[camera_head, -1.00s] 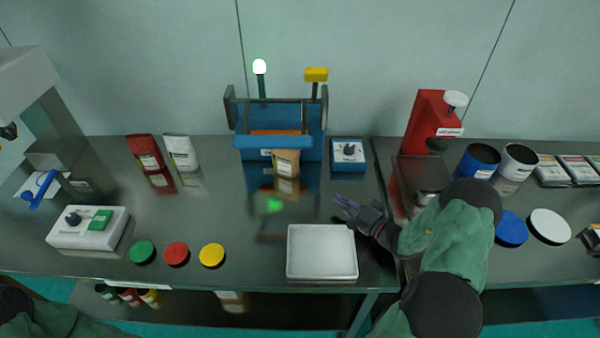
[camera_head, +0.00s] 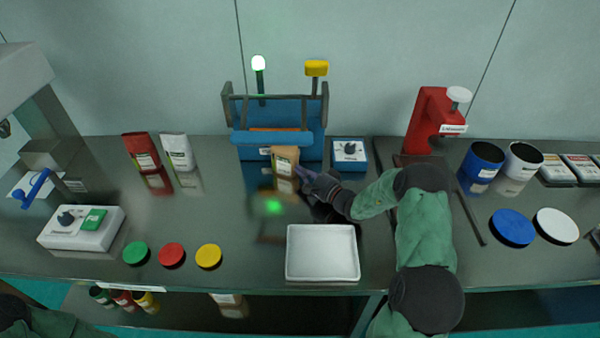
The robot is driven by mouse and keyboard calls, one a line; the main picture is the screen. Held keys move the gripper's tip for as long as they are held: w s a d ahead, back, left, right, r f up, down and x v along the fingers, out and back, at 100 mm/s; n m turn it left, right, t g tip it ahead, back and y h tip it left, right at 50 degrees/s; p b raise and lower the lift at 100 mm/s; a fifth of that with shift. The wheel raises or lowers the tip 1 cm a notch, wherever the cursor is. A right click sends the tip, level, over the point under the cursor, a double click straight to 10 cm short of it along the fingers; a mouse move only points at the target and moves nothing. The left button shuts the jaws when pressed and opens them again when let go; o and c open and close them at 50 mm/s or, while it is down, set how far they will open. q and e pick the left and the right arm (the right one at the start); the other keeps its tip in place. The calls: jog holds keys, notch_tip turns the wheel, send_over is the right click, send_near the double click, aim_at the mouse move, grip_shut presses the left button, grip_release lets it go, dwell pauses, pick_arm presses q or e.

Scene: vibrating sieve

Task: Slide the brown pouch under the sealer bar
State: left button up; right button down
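The brown pouch (camera_head: 283,160) stands upright at the front of the blue sealer (camera_head: 312,132), right of its middle. The sealer bar (camera_head: 272,137) is a blue beam across the sealer's front, just above and behind the pouch. My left gripper is not in view; only part of my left arm shows at the bottom left corner.
A white tray (camera_head: 322,277) lies in front of the sealer. A blue box with a dial (camera_head: 349,151) stands right of the sealer. Red (camera_head: 143,150) and white (camera_head: 179,152) pouches stand left. Colored lids (camera_head: 172,254) lie front left. A red press (camera_head: 429,118) stands right.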

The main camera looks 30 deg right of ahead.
aim_at(294, 165)
jog(key=shift+w+a, duration=0.1)
jog(key=shift+w, duration=0.4)
jog(key=shift+w+a+b, duration=0.15)
jog(key=shift+w+b, duration=0.25)
jog(key=shift+w, duration=0.1)
jog(key=shift+b+x, duration=0.5)
jog(key=shift+x, duration=0.75)
jog(key=shift+s, duration=0.1)
